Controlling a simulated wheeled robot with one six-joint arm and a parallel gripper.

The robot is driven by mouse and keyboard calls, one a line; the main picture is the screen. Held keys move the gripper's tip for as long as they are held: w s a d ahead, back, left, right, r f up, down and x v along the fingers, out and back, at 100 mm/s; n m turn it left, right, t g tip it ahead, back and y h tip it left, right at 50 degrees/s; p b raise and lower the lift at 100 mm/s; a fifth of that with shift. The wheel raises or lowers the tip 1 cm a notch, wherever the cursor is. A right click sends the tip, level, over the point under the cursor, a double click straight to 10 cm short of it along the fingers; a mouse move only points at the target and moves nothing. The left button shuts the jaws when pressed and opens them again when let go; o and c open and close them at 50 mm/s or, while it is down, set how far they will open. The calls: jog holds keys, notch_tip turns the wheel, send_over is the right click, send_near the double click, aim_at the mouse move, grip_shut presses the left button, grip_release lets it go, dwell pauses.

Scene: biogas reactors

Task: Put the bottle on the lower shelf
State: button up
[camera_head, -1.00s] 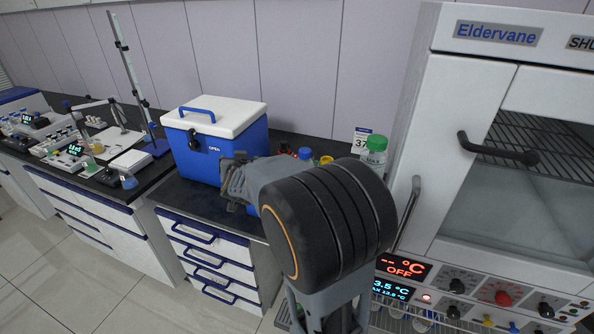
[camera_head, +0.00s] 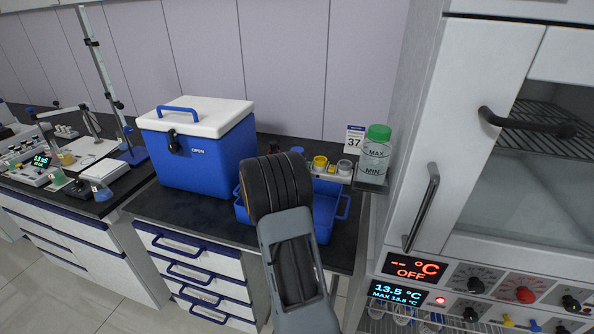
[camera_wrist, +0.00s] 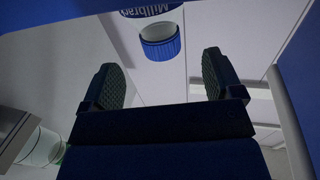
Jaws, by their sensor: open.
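In the wrist view my gripper (camera_wrist: 161,60) is open, with nothing between its fingers. A blue cap (camera_wrist: 160,48) and part of a label show just beyond the fingertips. A blue cap (camera_head: 297,151) shows behind my arm in the head view, at the blue tray (camera_head: 325,228); its bottle is mostly hidden. A clear bottle with a green cap (camera_head: 376,160) stands upright beside the white cabinet. My gripper is hidden behind my arm in the head view. A wire shelf (camera_head: 548,128) shows through the cabinet's window; I cannot tell which shelf is the lower one.
A blue cooler with a white lid (camera_head: 205,155) stands left of the tray on the black bench (camera_head: 170,208). Yellow-capped and grey-capped containers (camera_head: 320,163) are at the tray. The cabinet door handle (camera_head: 422,208) sticks out at right. Lab instruments (camera_head: 85,165) fill the left bench.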

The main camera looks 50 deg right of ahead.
jog(key=shift+p+x, duration=0.45)
jog(key=shift+x, duration=3.2)
grip_shut()
